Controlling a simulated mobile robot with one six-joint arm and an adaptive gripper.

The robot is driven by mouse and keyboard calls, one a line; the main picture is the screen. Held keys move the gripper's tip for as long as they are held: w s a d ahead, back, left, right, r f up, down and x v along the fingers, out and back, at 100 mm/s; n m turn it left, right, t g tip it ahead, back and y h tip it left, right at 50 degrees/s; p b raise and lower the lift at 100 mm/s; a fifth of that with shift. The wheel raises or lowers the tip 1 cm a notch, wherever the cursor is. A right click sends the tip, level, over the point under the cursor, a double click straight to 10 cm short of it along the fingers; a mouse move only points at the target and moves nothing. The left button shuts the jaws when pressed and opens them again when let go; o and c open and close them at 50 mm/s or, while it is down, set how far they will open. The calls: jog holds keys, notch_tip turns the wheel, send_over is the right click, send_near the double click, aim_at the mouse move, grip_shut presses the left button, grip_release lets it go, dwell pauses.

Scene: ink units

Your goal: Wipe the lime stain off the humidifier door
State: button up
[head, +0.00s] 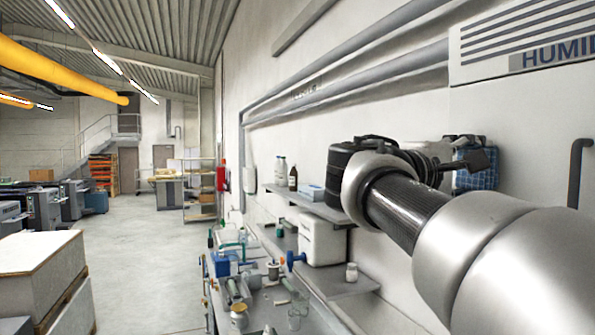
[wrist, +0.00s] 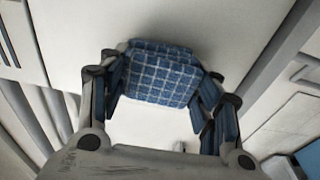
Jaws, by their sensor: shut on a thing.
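My gripper (wrist: 160,84) is shut on a folded blue cloth with a pale checked pattern (wrist: 160,66). The cloth also shows in the head view (head: 477,167), beyond the end of my arm. The humidifier door (head: 530,125) is the pale panel at the right of the head view, below the louvred grille. A flat pale surface (wrist: 190,22) lies beyond the cloth in the wrist view. I cannot tell whether the cloth touches it. I can make out no lime stain; the cloth and my arm cover part of the panel.
A dark vertical handle (head: 577,172) stands at the right edge. The floor (head: 140,235) at left is open beyond a pale-topped crate (head: 35,252).

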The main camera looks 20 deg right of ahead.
jog(key=shift+s+d+b, duration=0.15)
jog(key=shift+s+b, duration=0.65)
jog(key=shift+s, duration=0.9)
jog(key=shift+s+d+b, duration=0.15)
jog(key=shift+s+b, duration=0.6)
jog(key=shift+s, duration=0.9)
jog(key=shift+w+a, duration=0.1)
jog(key=shift+a, duration=0.3)
jog(key=shift+s+a+b, duration=0.15)
jog(key=shift+a+b, duration=0.05)
jog(key=shift+a, duration=1.1)
jog(key=shift+s+a+b, duration=0.1)
jog(key=shift+a+b, duration=0.1)
jog(key=shift+a, duration=1.1)
jog(key=shift+s+a, duration=0.1)
jog(key=shift+a, duration=1.4)
jog(key=shift+f, duration=0.1)
